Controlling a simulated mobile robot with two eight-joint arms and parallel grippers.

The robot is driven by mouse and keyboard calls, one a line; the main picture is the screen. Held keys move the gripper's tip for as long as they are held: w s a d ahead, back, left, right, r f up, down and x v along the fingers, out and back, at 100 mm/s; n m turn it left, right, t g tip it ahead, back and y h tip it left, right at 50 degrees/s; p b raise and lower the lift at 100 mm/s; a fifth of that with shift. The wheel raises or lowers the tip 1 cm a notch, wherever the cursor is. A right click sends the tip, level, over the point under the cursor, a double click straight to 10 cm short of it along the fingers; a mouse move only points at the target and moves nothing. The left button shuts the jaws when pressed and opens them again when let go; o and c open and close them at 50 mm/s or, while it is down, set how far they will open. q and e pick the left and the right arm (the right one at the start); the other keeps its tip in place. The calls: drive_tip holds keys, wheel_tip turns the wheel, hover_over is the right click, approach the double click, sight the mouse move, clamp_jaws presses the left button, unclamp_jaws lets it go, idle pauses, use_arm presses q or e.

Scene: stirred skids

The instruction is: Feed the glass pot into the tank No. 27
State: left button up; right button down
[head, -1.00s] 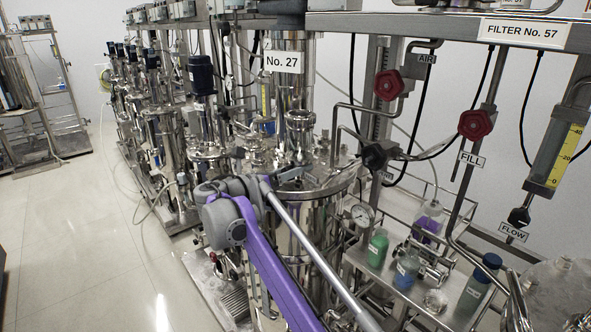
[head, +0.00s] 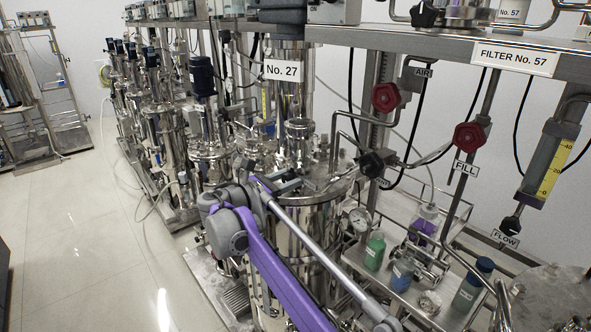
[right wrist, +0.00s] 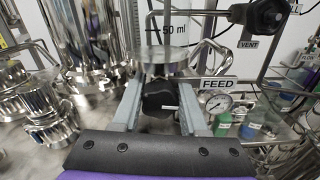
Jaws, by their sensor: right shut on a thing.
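In the head view my right gripper (head: 290,187) is over the steel lid of tank No. 27 (head: 303,235), whose label (head: 283,71) hangs above. I cannot make out the pot clearly in the head view. A black knob (right wrist: 158,98) shows below the pot between the fingers, with a FEED label (right wrist: 218,84) to its right. My left gripper is not in view.
Red valve knobs (head: 386,97) and a pressure gauge (head: 360,219) stand right of the tank. A shelf (head: 408,296) holds a green bottle (head: 375,250) and other bottles. Several steel vessels (head: 165,135) line up behind on the left. The floor (head: 80,235) at left is clear.

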drive_tip(key=c, duration=0.7)
unclamp_jaws()
drive_tip(key=v, duration=1)
drive_tip(key=shift+s+a+b, duration=0.25)
drive_tip(key=shift+a+b, duration=0.05)
drive_tip(key=shift+b, duration=0.15)
